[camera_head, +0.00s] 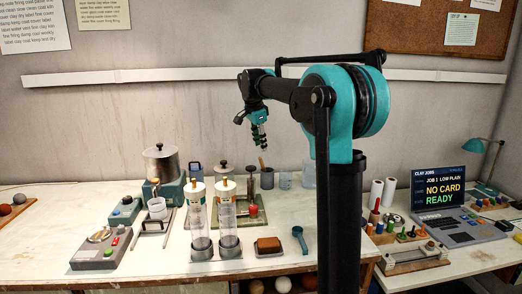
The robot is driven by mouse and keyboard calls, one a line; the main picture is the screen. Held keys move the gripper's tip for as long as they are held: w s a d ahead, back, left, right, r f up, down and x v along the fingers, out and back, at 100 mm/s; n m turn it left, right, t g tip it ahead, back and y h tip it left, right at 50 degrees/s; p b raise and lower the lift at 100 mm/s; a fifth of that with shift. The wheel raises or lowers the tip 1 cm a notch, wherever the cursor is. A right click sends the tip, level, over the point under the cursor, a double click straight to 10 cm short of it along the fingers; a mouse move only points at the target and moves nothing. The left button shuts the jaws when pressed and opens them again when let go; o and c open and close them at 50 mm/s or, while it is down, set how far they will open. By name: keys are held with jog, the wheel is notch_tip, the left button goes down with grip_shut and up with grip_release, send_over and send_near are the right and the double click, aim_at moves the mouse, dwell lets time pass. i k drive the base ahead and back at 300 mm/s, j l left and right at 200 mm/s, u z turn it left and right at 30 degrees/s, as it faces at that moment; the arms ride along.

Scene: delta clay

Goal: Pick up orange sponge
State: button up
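Two clear cylinders (228,228) with white tops stand close left of the sponge. A grey scale-like device (101,248) is at the front left. A laptop-like console (449,207) is at the right. My arm column blocks part of the table.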

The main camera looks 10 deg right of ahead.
aim_at(266, 245)
jog(key=k, duration=1)
